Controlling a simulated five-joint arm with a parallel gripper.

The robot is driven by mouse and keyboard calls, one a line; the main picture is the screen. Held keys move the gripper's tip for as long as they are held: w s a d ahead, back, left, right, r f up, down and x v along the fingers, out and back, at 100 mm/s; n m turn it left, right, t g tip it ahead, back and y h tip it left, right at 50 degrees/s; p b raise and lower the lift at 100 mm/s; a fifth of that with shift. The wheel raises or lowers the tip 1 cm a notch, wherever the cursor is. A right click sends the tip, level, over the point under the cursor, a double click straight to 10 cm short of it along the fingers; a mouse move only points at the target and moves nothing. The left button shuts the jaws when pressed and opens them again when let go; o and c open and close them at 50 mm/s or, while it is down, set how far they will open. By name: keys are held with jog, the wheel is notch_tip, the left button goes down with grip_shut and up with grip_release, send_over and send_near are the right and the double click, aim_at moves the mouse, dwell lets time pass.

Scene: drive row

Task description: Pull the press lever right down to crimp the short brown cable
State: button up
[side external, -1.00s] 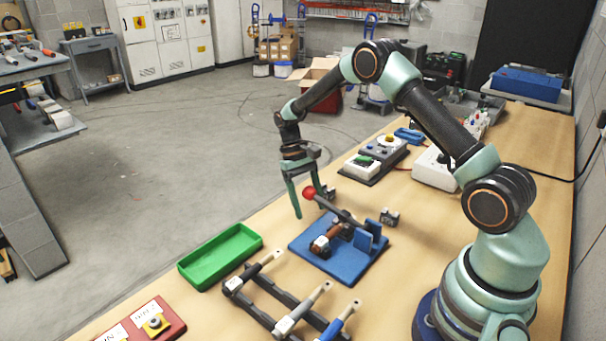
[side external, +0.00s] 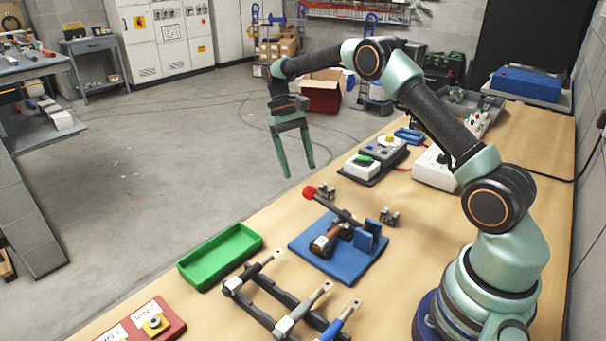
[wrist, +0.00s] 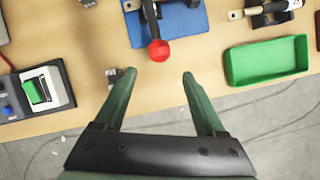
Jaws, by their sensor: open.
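The press is a blue base (side external: 312,262) with two blue posts (side external: 372,232) and a dark lever (side external: 340,211) ending in a red knob (side external: 309,192). The lever reaches out past the base's edge; its exact tilt is hard to tell. The short brown cable (side external: 343,229) lies on the press beside the lever, partly hidden, with a pale block at its near end. My gripper (side external: 300,172) is open and empty, above and beyond the knob, not touching it. In the wrist view the knob (wrist: 159,50) shows just past the gap between my fingertips (wrist: 158,74).
Small metal blocks (side external: 390,217) lie near the press. A control box with a green switch (side external: 364,159) stands behind. The space beyond the bench edge is free.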

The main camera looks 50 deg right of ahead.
jog(key=shift+w+d+r, duration=0.1)
jog(key=shift+w+r, duration=0.15)
jog(key=shift+r, duration=0.45)
jog(key=shift+c, duration=0.3)
jog(key=c, duration=0.5)
jog(key=shift+r, duration=0.3)
jog(key=c, duration=0.5)
jog(key=r+t, duration=0.1)
jog(key=r, duration=0.1)
jog(key=s+r+n+t, duration=0.1)
jog(key=a+r+t, duration=0.1)
jog(key=r, duration=0.1)
jog(key=shift+s+r+n+h, duration=0.3)
jog(key=shift+s+h, duration=0.05)
jog(key=shift+h, duration=0.05)
grip_shut()
notch_tip(320, 180, up, 4)
jog(key=n+t, duration=0.2)
jog(key=t, duration=0.2)
send_over(308, 187)
jog(key=s+a, duration=0.1)
jog(key=s, duration=0.1)
jog(key=shift+h, duration=0.4)
jog(key=x, duration=0.4)
jog(key=s+x, duration=0.1)
jog(key=x, duration=0.3)
jog(key=s+x, duration=0.1)
jog(key=x, duration=0.4)
jog(key=shift+w+d+f, duration=0.1)
jog(key=shift+f, duration=0.25)
